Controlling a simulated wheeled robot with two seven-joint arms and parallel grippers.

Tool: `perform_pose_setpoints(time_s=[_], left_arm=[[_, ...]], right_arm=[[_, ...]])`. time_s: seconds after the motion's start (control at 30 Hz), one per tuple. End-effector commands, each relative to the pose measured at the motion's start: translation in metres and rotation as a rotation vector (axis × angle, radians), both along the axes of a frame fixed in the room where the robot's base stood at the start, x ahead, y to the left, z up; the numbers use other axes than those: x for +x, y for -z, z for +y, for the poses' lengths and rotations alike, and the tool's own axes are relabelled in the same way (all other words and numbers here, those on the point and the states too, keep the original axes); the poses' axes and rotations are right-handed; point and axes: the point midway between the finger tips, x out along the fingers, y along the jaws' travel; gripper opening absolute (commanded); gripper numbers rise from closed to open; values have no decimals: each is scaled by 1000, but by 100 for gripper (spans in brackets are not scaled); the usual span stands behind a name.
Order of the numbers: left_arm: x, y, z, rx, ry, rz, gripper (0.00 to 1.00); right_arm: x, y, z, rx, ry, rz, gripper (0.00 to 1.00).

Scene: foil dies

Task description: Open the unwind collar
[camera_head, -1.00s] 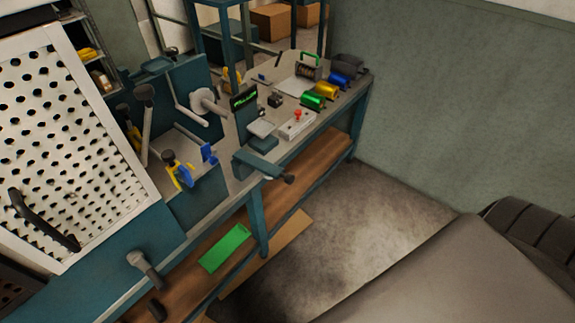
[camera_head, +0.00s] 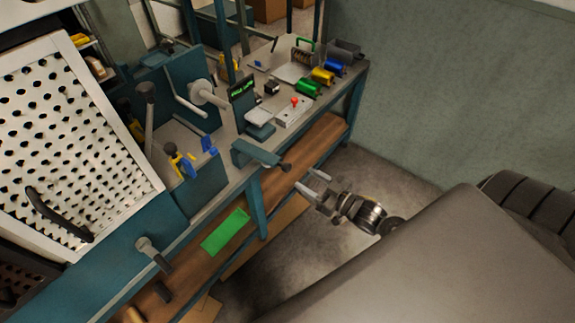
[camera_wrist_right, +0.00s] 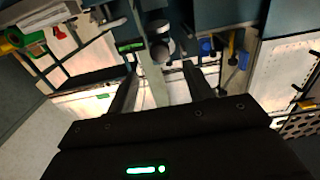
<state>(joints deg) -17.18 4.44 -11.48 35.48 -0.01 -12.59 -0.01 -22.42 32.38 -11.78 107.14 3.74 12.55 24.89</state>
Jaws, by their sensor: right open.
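A pale round hub (camera_head: 205,92) sits on a spindle on the teal machine at the bench's left part. It may be the unwind collar, but I cannot tell for sure. My left gripper is not in view.
A teal arm with a dark knob (camera_head: 285,167) juts from the bench front near my right gripper. A small display (camera_head: 242,89), a plate with a red button (camera_head: 294,102) and coloured rolls (camera_head: 324,76) stand on the bench. A perforated white guard (camera_head: 65,140) is at left.

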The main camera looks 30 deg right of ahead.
Motion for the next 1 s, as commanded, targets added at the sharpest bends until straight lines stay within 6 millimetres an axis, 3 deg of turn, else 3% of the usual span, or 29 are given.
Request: perform_pose_setpoints(time_s=[0.2,0.4,0.6,0.87,1.0], left_arm=[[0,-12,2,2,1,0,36],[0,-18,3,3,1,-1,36],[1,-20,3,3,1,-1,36],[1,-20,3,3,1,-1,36],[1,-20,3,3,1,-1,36]], right_arm=[[41,-4,15,1,2,-3,52],[68,-2,26,0,2,-1,52],[80,0,31,0,0,1,52],[81,0,31,-1,1,2,52],[80,0,31,0,1,1,36]])
